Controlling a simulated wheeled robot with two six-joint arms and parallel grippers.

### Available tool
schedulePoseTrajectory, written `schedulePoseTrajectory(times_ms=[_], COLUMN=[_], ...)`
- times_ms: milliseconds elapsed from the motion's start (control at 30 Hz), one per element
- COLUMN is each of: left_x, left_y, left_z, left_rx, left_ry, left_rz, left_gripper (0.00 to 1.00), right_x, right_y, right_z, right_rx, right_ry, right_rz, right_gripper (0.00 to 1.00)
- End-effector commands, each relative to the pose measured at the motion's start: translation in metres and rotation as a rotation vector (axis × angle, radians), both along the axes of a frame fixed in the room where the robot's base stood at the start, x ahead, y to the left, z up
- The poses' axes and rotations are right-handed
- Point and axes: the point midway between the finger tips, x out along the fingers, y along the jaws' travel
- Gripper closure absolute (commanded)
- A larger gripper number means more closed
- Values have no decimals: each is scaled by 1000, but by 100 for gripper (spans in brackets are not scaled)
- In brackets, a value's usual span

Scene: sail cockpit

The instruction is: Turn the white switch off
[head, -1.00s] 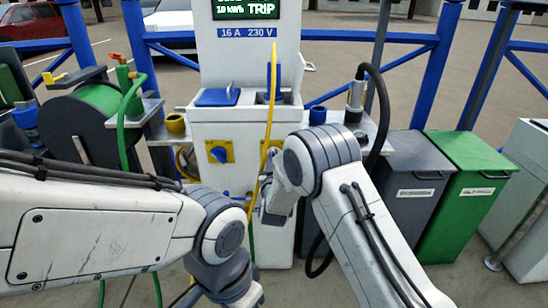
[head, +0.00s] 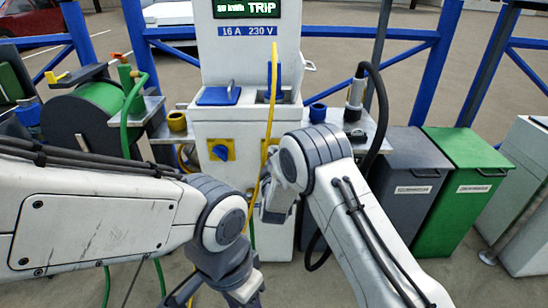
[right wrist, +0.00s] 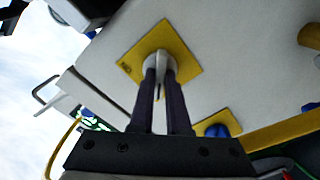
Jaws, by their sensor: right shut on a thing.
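The white switch (right wrist: 158,60) sits on a yellow square plate (right wrist: 187,68) on the pale cabinet face in the right wrist view. My right gripper (right wrist: 161,76) has its two dark fingers closed on either side of the switch's handle. In the head view my right arm hides this switch and the fingertips. A blue switch on a second yellow plate (head: 221,150) shows left of my right arm; it also shows in the right wrist view (right wrist: 217,131). My left gripper is low in the head view, and its fingers do not show clearly.
A hose reel (head: 90,125) stands left. A grey bin (head: 412,180) and a green bin (head: 465,185) stand right.

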Motion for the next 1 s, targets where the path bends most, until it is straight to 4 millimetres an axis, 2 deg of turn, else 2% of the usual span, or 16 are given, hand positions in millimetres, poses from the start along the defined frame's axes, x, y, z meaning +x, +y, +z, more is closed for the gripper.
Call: schedulePoseTrajectory(times_ms=[467,500,567,867,1000], left_x=[0,0,0,0,0], left_y=[0,0,0,0,0], left_z=[0,0,0,1,3], left_rx=[0,0,0,0,0], left_ry=[0,0,0,0,0], left_rz=[0,0,0,0,0], left_gripper=[50,50,50,50,50], right_x=[-1,-1,-1,-1,-10], right_y=[-1,-1,-1,0,0], right_z=[-2,-2,-2,-1,0], right_rx=[-16,-16,-16,-14,-14], right_ry=[4,5,4,1,4], right_rz=[-3,-4,-3,-1,1], right_gripper=[100,78,55,55,55])
